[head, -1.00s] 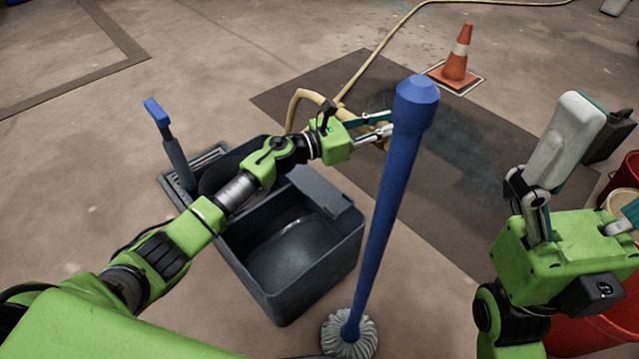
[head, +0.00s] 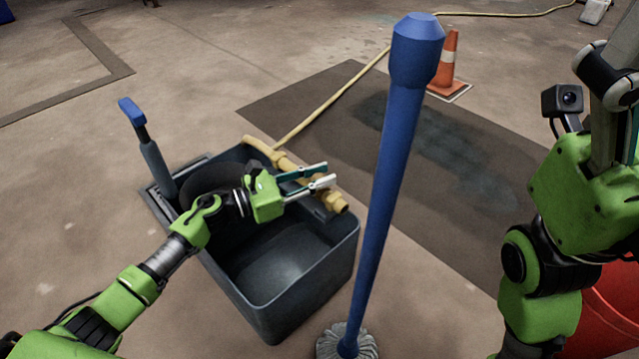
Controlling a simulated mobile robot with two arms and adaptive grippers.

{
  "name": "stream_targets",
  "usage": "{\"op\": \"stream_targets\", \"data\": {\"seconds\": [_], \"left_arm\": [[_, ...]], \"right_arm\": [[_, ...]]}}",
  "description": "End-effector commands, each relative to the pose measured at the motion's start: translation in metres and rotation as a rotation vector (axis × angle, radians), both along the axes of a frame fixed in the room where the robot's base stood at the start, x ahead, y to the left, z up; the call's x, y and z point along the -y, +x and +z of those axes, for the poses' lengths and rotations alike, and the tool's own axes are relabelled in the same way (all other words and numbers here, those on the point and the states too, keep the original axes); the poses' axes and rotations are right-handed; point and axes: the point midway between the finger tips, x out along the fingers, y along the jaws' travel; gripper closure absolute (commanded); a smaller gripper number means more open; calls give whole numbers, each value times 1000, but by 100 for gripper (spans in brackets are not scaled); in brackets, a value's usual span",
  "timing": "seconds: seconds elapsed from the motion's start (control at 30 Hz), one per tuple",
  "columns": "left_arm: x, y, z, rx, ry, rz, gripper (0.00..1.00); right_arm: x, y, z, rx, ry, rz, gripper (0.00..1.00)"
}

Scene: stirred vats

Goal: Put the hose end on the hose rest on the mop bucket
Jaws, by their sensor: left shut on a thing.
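The yellow hose end (head: 338,203) has a brass-coloured tip and lies over the right rear part of the grey mop bucket (head: 300,290). My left gripper (head: 328,174) is shut on the hose just behind this tip. A flat grey plate (head: 316,211), seemingly the hose rest, is on the bucket's rim and partly hidden under the hose and gripper. I cannot tell whether the hose touches it. My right gripper (head: 622,125) is cut off by the right edge, so its jaw opening is unclear.
A blue-handled mop (head: 385,190) stands just right of the bucket. A blue-topped lever (head: 142,135) rises at the bucket's left. A traffic cone (head: 446,62) stands at the back, and a red bucket (head: 605,310) at the lower right. The dark floor patch behind is mostly clear.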

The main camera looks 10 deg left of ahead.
Motion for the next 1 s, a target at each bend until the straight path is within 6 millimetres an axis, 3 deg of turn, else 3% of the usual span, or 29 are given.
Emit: {"op": "stream_targets", "data": {"seconds": [0.07, 0.37, 0.4, 0.47, 0.83, 1.0], "left_arm": [[0, 1, -8, 0, -2, 1, 100], [0, 1, -8, 1, -1, 1, 100], [0, 0, -9, -1, -1, 1, 73], [0, 0, -9, 0, 0, 1, 62], [-1, 0, -8, -1, 1, 2, 62], [-18, -14, -8, -3, 3, 2, 62]], "right_arm": [[0, -4, -1, 15, 0, 0, 15], [0, -4, 1, 15, -1, -1, 15], [-1, -4, 2, 16, -1, -1, 15], [0, -4, 2, 16, -1, -1, 15], [-1, -4, 3, 17, -1, -1, 15], [0, -5, 7, 19, 2, 1, 15]]}}
